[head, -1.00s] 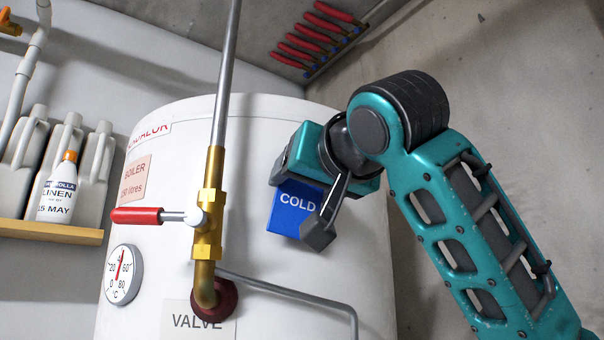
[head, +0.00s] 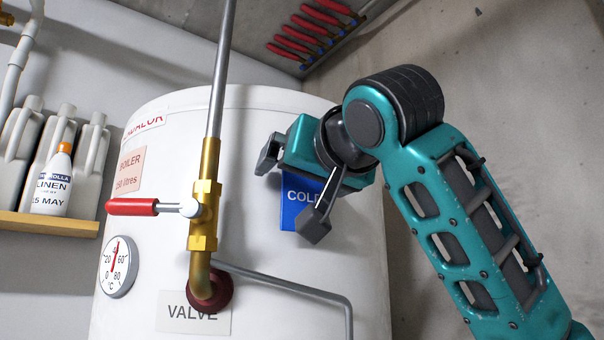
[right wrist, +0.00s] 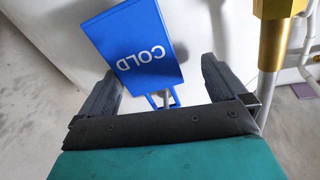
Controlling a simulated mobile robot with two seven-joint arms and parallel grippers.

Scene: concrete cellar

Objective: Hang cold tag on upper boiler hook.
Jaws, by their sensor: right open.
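The blue cold tag (head: 294,216) is against the front of the white boiler (head: 270,290), partly hidden by my right gripper in the head view. My right gripper (head: 290,193) is open, with its fingers spread on either side of the tag's top. In the right wrist view, the tag (right wrist: 130,45) extends beyond my open fingers (right wrist: 157,72), apart from both. Its frame-like loop is near the palm, and a thin grey piece, apparently the hook, shows at the loop. I cannot tell for sure whether the loop is around it. My left gripper is not in view.
A brass valve pipe (head: 205,190) with a red lever (head: 133,207) stands just left of the gripper. A thin grey pipe (head: 290,280) runs below the tag. A gauge (head: 118,266) and a shelf (head: 50,224) with bottles are further left.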

